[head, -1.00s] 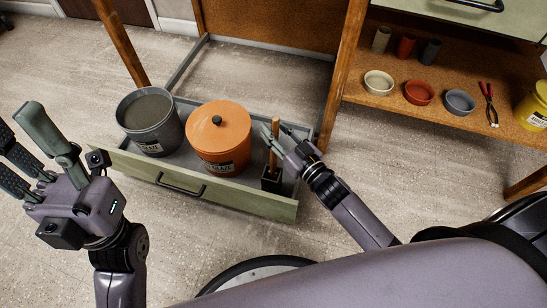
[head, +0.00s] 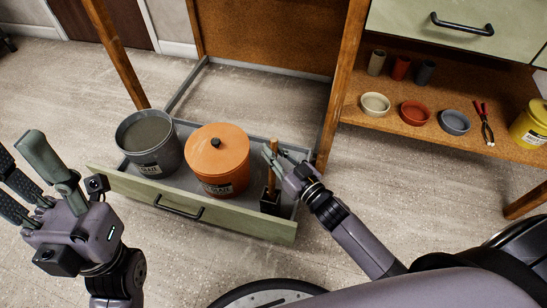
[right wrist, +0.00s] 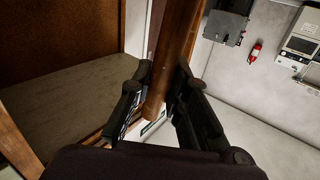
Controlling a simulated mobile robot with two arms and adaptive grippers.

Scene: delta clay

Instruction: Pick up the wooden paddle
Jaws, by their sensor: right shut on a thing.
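The wooden paddle (head: 273,155) stands upright at the right end of the open drawer, its lower end at a small black holder (head: 270,201). My right gripper (head: 274,163) is shut on the paddle's upper part. In the right wrist view the brown wood (right wrist: 172,62) runs between my two dark fingers. The paddle's lower end is hidden by the holder, and part of its shaft by my fingers. My left gripper (head: 32,178) is open and empty, at the left of the head view, away from the paddle.
The open drawer (head: 130,190) also holds a grey bucket (head: 145,165) and a lidded orange pot (head: 218,160), close left of the paddle. A wooden post (head: 340,90) rises just behind my right gripper. Bowls, cups and pliers (head: 486,128) sit on the shelf at right.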

